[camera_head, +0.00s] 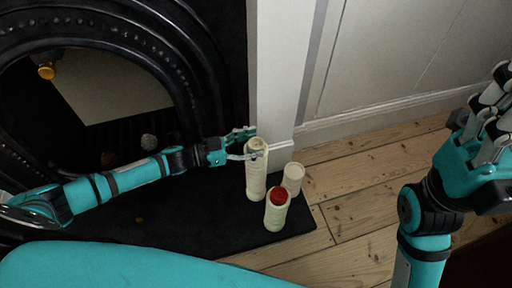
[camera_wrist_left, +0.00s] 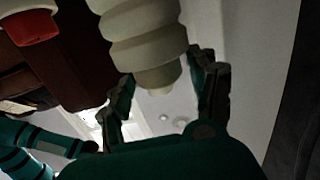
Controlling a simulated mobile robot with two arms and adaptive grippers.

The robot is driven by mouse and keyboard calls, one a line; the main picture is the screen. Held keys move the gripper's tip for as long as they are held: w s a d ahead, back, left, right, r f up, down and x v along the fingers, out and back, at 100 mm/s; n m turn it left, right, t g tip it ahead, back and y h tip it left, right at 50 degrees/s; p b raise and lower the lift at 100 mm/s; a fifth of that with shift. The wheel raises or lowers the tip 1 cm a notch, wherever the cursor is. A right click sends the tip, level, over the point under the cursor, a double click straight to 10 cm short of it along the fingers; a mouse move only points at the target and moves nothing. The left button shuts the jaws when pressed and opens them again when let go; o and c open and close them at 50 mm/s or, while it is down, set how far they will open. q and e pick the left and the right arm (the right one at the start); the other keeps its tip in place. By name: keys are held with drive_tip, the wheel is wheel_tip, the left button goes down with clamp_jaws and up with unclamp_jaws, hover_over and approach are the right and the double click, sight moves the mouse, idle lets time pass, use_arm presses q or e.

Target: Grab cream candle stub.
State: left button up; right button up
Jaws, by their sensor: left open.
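Three pale, candle-like things stand close together on the dark hearth slab. The tallest is a ribbed cream candle (camera_head: 256,178). A shorter cream one with a red top (camera_head: 277,214) stands in front of it, and a plain cream one (camera_head: 294,176) stands to its right. I cannot tell for sure which is the stub. My left gripper (camera_head: 246,145) is open at the upper end of the tall candle. In the left wrist view the ribbed cream candle (camera_wrist_left: 145,38) lies between the spread fingers (camera_wrist_left: 165,78); contact is unclear. My right gripper (camera_head: 490,125) is raised at the right edge, away from the candles.
The black fireplace surround (camera_head: 190,50) arches over the left arm. The dark hearth slab (camera_head: 190,220) ends just right of the candles, at bare floorboards (camera_head: 350,190). A white wall edge (camera_head: 275,80) rises close behind the candles. Floor to the right is clear.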

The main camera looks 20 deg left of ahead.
use_arm(q)
drive_tip(key=b+x, duration=0.1)
drive_tip(key=x, duration=0.4)
drive_tip(key=shift+d+b, duration=0.15)
drive_tip(key=shift+b, duration=0.15)
clamp_jaws()
idle(1.0)
